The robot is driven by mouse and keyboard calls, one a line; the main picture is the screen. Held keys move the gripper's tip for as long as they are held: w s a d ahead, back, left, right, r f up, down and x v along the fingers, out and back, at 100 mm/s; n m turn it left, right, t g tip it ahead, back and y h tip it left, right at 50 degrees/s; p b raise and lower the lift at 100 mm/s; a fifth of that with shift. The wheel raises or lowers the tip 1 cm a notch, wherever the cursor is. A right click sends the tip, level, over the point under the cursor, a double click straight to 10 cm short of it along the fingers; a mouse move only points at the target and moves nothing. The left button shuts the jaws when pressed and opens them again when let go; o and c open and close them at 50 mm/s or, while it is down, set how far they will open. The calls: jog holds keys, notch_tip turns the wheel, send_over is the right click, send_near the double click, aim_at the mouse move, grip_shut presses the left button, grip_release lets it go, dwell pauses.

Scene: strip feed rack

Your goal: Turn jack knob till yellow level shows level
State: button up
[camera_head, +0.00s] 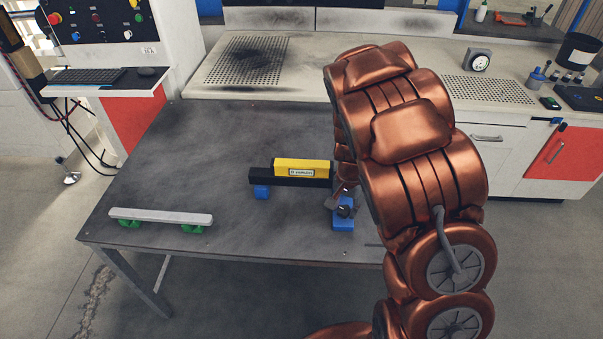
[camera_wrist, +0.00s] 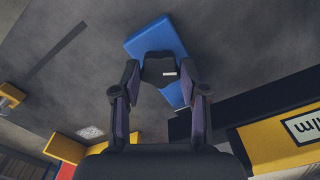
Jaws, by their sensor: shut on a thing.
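The yellow level (camera_head: 303,165) lies on a black bar (camera_head: 262,176) above the dark table. The bar's left end rests over a small blue block (camera_head: 261,192), and its right end is by the blue jack (camera_head: 343,225). The level's bubble is too small to read. The dark jack knob (camera_wrist: 155,70) with a white mark sits over the blue jack (camera_wrist: 152,38) in the wrist view. My gripper (camera_wrist: 160,72) has one finger on each side of the knob and is shut on it. In the head view my arm hides most of the gripper.
A pale bar (camera_head: 160,217) on green supports (camera_head: 192,229) lies at the table's left front. The table (camera_head: 190,140) is clear between it and the level. A bench (camera_head: 310,75) with a perforated plate stands behind. A keyboard (camera_head: 88,76) is at far left.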

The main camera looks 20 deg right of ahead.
jog(key=o, duration=0.7)
jog(key=shift+r, duration=0.15)
jog(key=shift+r+p, duration=0.85)
jog(key=shift+r, duration=2.05)
jog(key=o, duration=0.3)
